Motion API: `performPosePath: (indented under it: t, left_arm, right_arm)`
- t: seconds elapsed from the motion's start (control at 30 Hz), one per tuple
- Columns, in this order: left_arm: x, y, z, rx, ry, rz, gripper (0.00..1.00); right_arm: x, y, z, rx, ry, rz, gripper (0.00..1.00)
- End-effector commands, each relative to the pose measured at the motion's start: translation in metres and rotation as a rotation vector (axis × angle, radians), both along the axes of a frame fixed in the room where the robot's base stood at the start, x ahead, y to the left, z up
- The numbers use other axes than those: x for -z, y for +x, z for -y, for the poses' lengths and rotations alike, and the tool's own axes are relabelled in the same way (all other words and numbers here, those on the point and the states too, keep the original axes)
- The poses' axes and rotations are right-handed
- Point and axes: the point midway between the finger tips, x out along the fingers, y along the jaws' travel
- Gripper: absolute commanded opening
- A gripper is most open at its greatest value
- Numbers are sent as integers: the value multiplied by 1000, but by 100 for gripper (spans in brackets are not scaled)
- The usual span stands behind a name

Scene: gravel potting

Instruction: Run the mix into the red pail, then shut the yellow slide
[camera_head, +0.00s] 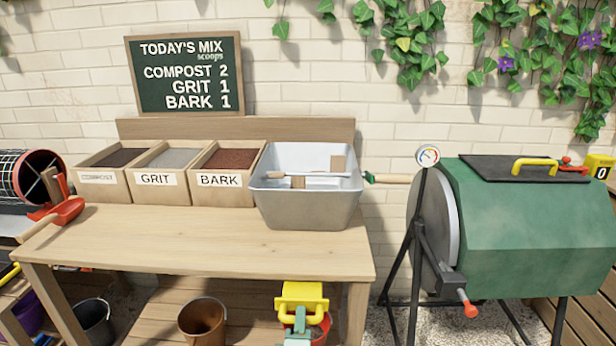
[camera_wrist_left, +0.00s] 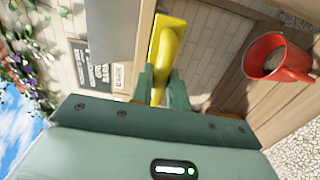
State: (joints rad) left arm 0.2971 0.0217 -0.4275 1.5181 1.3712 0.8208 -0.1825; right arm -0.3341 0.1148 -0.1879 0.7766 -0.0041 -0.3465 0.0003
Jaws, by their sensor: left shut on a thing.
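The yellow slide (camera_head: 302,291) shows below the bench's front edge in the head view. My left gripper (camera_head: 299,322) is shut on its yellow handle, which lies between the green fingers in the left wrist view (camera_wrist_left: 162,85). The red pail (camera_head: 325,327) is just behind and below, partly hidden by the slide and gripper. In the left wrist view the red pail (camera_wrist_left: 292,75) stands upright at the right with grey-brown mix (camera_wrist_left: 272,63) inside. How far the slide is open cannot be told. My right gripper is not in view.
A grey metal tub (camera_head: 308,211) stands on the wooden bench (camera_head: 190,236), beside the compost, grit and bark bins (camera_head: 224,195). A red scoop (camera_head: 66,213) lies at left. A brown pail (camera_head: 203,319) stands on the lower shelf. A green drum (camera_head: 530,230) stands at right.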

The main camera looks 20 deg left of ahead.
Motion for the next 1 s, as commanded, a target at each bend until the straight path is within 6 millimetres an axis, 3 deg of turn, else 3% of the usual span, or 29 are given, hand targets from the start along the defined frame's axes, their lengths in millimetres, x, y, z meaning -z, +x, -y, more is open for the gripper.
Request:
performPosePath:
  t: [0.33, 0.73, 1.0]
  left_arm:
    - [2, 1, -1, -2, 0, -3, 0]
    - [1, 20, -7, -3, 1, -1, 0]
    - [1, 21, -7, -2, 0, -2, 0]
  right_arm:
    - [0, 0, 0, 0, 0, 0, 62]
    - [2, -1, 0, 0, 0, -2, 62]
    - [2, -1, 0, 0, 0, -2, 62]
